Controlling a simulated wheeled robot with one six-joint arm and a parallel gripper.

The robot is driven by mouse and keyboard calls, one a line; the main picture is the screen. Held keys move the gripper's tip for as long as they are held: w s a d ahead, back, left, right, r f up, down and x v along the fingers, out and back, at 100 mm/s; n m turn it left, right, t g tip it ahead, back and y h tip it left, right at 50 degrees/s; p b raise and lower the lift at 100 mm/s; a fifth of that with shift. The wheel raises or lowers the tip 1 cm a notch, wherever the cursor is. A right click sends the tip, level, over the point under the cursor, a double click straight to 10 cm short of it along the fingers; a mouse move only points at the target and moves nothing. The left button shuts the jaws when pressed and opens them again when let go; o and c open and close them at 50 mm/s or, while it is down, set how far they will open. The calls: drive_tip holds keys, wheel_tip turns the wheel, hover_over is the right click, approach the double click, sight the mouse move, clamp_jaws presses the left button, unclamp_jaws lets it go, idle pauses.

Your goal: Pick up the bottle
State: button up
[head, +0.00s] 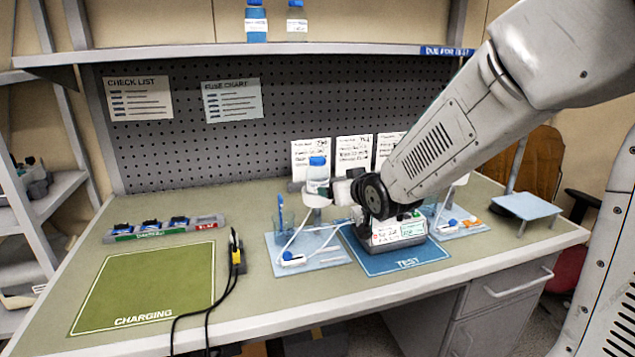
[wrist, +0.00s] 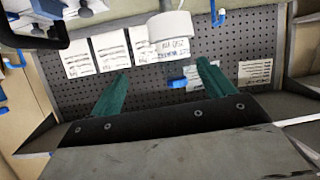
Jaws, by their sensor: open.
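A clear bottle (head: 318,174) with a blue cap stands upright on a grey stand at the back of the bench, just left of my arm's end. In the wrist view, which is upside down, the bottle's blue cap (wrist: 178,83) and white label show in front of the pegboard. My gripper (wrist: 163,69) is open, with its two green fingers apart. The cap and label appear between the fingers in the picture; I cannot tell how far beyond the tips they are.
A blue TEST mat (head: 385,262) with a pump lies below my arm, flanked by pale trays. A green CHARGING mat (head: 150,285) is clear at left. Black cables (head: 205,300) hang over the front edge. Two blue-capped bottles (head: 256,22) stand on the shelf above.

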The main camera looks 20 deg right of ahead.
sight(323, 179)
drive_tip(key=w+t, duration=0.1)
drive_tip(key=w, duration=0.1)
drive_tip(key=w+a+t+y, duration=0.1)
drive_tip(key=w, duration=0.1)
drive_tip(key=w+a+f+t+y, duration=0.1)
drive_tip(key=w+t, duration=0.1)
drive_tip(key=shift+n, duration=0.4)
drive_tip(key=w, duration=0.2)
drive_tip(key=w+a, duration=0.1)
drive_tip(key=w, duration=0.4)
drive_tip(key=shift+w+a, duration=0.15)
drive_tip(key=shift+w, duration=0.05)
drive_tip(key=c, duration=1.1)
